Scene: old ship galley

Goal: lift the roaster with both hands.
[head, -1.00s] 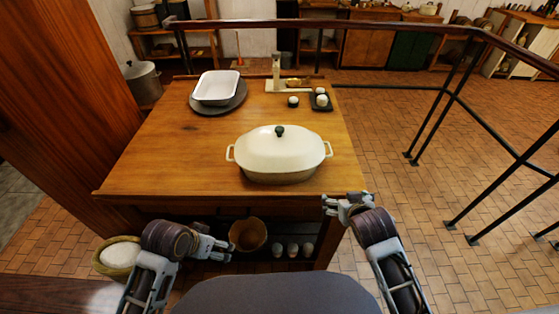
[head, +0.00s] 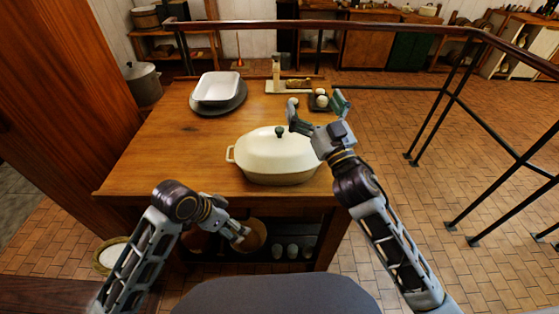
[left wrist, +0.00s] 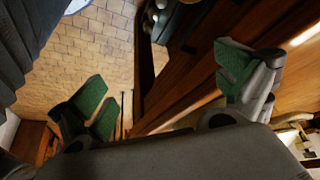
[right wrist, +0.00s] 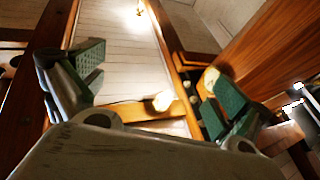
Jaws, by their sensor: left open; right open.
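The roaster (head: 268,160) stands on the wooden table in the head view, with a cream lid, a dark knob and a beige base. Its left handle (head: 230,154) is free. Its right handle is hidden behind my right arm. My right gripper (head: 317,108) is open and empty, fingers spread above the roaster's right side and pointing to the back. My left gripper (head: 243,236) is low at the table's front edge, below the tabletop and left of the roaster; it is open and empty. I cannot make out the roaster clearly in either wrist view.
The wooden table (head: 170,155) is clear left of the roaster. A white dish (head: 215,86) on a dark round plate (head: 236,101) stands at the back left. A small tray with white balls (head: 321,100) is behind my right gripper. A black railing (head: 430,118) runs on the right.

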